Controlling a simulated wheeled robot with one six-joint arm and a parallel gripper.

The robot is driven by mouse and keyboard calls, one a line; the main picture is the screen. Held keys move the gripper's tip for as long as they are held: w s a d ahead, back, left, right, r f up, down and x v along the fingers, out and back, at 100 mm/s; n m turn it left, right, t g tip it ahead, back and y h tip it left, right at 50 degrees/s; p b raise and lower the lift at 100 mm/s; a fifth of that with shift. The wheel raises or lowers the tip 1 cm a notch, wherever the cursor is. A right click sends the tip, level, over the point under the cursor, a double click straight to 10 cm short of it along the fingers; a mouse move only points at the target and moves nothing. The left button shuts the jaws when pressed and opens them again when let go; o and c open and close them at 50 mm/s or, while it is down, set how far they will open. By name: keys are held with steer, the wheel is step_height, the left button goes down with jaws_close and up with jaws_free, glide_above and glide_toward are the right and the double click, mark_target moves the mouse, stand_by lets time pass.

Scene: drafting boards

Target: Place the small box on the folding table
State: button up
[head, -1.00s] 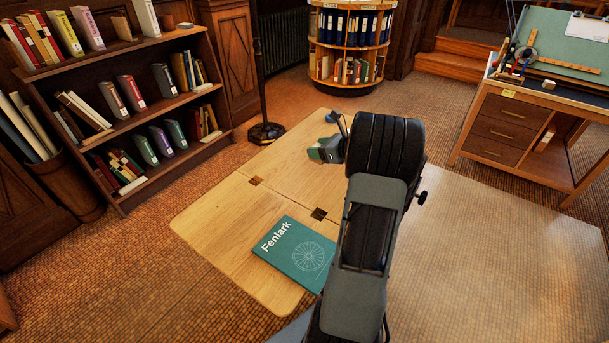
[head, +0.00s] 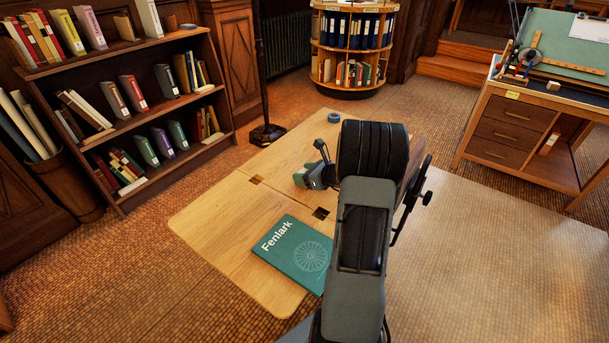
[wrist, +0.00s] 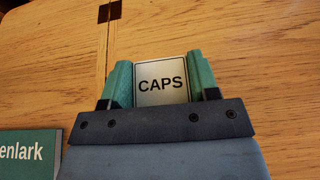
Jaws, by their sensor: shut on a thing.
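The small box (wrist: 161,82), pale with the word CAPS on its face, is between the green fingers of my gripper (wrist: 161,86) in the wrist view. My gripper is shut on it. In the head view my gripper (head: 303,180) is over the far part of the wooden folding table (head: 215,215), and the box cannot be made out there. The table top also fills the wrist view (wrist: 40,85). I cannot tell whether the box touches the table.
A teal Fenlark book (head: 292,254) lies on the near part of the table; its corner shows in the wrist view (wrist: 30,152). Bare wood surrounds the gripper's left side. A bookshelf (head: 120,110) stands left, a drafting desk (head: 515,120) right.

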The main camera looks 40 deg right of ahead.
steer(key=shift+f, duration=0.2)
steer(key=o, duration=1)
steer(key=shift+r, duration=0.1)
steer(key=shift+c, duration=0.2)
